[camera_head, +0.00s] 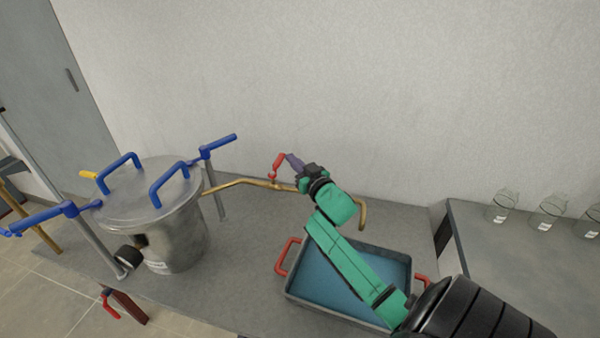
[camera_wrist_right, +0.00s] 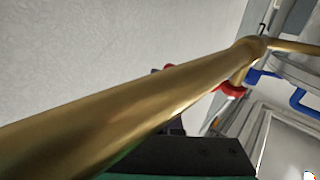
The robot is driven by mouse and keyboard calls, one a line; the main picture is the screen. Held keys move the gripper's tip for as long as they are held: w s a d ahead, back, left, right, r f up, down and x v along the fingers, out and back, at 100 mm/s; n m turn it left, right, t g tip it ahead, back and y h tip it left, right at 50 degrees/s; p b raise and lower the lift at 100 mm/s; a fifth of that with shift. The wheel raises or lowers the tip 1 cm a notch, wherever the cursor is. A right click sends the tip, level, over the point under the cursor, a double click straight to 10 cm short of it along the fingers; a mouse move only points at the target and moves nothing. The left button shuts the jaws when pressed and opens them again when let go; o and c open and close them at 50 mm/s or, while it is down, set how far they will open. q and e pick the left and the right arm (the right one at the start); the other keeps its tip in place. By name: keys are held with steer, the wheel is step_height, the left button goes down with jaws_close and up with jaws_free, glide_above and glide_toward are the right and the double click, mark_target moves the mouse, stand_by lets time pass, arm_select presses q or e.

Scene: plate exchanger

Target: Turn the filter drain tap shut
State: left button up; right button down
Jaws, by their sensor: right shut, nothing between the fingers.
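A brass pipe (camera_head: 240,183) runs right from the steel filter vessel (camera_head: 180,225) and bends down over a tray. A tap with a red lever (camera_head: 277,166) stands up on this pipe. My right gripper (camera_head: 291,160) is shut and empty, its purple fingers close beside the lever's right side; I cannot tell whether they touch. In the right wrist view the brass pipe (camera_wrist_right: 130,105) crosses close in front and hides most of the fingers. A red part of the tap (camera_wrist_right: 232,88) shows behind it. My left gripper is not in view.
A grey tray (camera_head: 288,283) with red handles and a blue inside lies under my right arm. The vessel's lid (camera_head: 130,205) has blue handles. Another red lever (camera_head: 108,305) hangs at the front left. Glass jars (camera_head: 550,208) stand on the right bench. The wall (camera_head: 350,80) is close behind.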

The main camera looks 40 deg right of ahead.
steer(key=s+a+b, duration=0.1)
steer(key=s+a, duration=0.1)
steer(key=s, duration=1.2)
steer(key=shift+s+a+b, duration=0.2)
steer(key=shift+a+b, duration=0.05)
steer(key=shift+b, duration=0.1)
